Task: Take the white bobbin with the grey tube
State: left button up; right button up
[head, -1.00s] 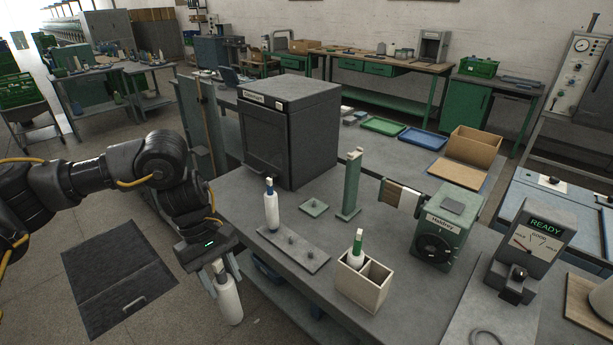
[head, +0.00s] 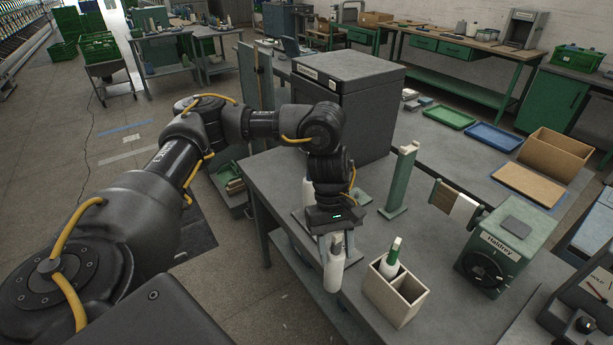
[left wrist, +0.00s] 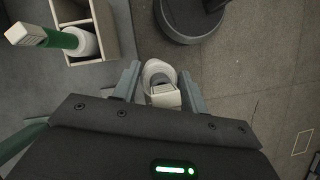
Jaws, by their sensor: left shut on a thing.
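My left gripper (head: 338,238) is shut on a white bobbin (head: 333,272), which hangs roughly upright below the fingers. A third, with a green tube (head: 394,249), stands in the box. My right gripper is out of view.
The two-compartment cream box (head: 397,307) has one free compartment. A green post (head: 401,180), the Haldrey machine (head: 505,245) and a dark cabinet (head: 350,95) stand on the grey table (head: 450,315). Open floor lies left of the table.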

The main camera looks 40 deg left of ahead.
pick_arm(q)
jog(key=s+a+f+n+t, duration=0.2)
jog(key=s+a+f+n, duration=0.3)
jog(key=s+a+f, duration=0.6)
jog(key=s+a+r+n+t+p, duration=0.1)
jog(key=s+a+r+n, duration=0.15)
jog(key=a, duration=0.35)
jog(key=s+a+r+n+t, duration=0.1)
jog(key=a+r+n, duration=0.25)
jog(key=a, duration=0.35)
jog(key=w+r+n, duration=0.2)
jog(key=w+r, duration=0.6)
jog(key=r, duration=0.4)
jog(key=w+d+r+n+t, duration=0.1)
jog(key=w+d+r+n, duration=0.1)
jog(key=d, duration=0.4)
jog(key=w+d+r+n+t, duration=0.1)
jog(key=w+d+r+n, duration=0.1)
jog(key=w+d+r, duration=0.2)
jog(key=w+d, duration=0.1)
jog(key=d, duration=0.2)
jog(key=shift+w+r+y, duration=0.15)
jog(key=shift+w+y, duration=0.2)
jog(key=shift+y, duration=0.05)
